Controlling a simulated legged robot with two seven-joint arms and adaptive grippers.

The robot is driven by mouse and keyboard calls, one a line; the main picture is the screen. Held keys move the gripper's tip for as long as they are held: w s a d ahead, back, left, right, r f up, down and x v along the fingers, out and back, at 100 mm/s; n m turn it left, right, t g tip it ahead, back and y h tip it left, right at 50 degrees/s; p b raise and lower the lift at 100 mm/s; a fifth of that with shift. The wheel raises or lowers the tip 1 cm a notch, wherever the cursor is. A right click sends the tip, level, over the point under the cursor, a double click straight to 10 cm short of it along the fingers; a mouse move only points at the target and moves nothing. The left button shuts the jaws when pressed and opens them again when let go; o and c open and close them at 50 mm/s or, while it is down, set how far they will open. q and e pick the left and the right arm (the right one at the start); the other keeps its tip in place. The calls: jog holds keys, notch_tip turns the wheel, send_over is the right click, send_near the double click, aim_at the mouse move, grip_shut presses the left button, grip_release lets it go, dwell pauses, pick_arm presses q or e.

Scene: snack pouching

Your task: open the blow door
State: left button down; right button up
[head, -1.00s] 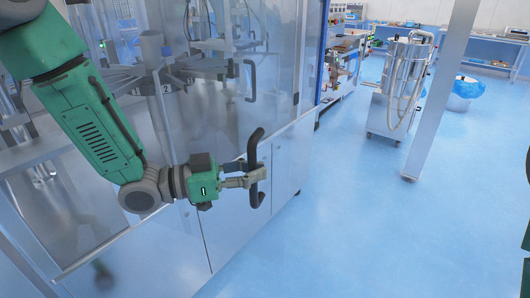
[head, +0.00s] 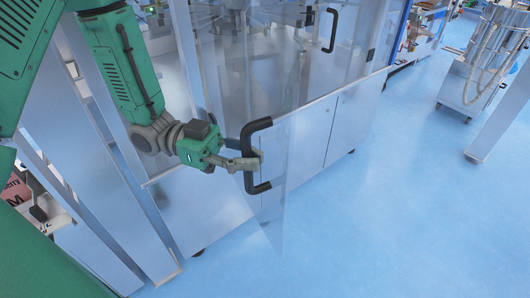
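The blow door (head: 274,185) is a clear see-through panel with a black C-shaped handle (head: 247,140). It stands swung out at an angle from the machine's front, its lower corner hanging over the blue floor. My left gripper (head: 247,163) is at the middle of this handle with its fingers around the grip, and looks shut on it. The finger on the far side is partly hidden by the handle. My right gripper is not in view.
The machine's grey lower cabinets (head: 335,130) run behind the door. A second black handle (head: 332,30) is on another clear panel further back. A metal post (head: 502,118) and a steel unit with hoses (head: 484,60) stand at the right. The blue floor (head: 400,220) between is clear.

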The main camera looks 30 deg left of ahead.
pick_arm(q)
jog(key=shift+w+a+r, duration=0.1)
jog(key=shift+w+r, duration=0.2)
jog(key=shift+w, duration=0.05)
jog(key=c, duration=1.8)
grip_release()
jog(key=shift+c, duration=0.2)
jog(key=o, duration=0.4)
jog(key=shift+a, duration=0.15)
jog(key=shift+c, duration=0.2)
jog(key=shift+a+f, duration=0.25)
jog(key=shift+a, duration=0.15)
jog(key=shift+s+a, duration=0.15)
jog(key=shift+a, duration=0.15)
jog(key=s+a, duration=0.1)
jog(key=a, duration=0.9)
jog(key=shift+s+a, duration=0.25)
jog(key=shift+a, duration=0.1)
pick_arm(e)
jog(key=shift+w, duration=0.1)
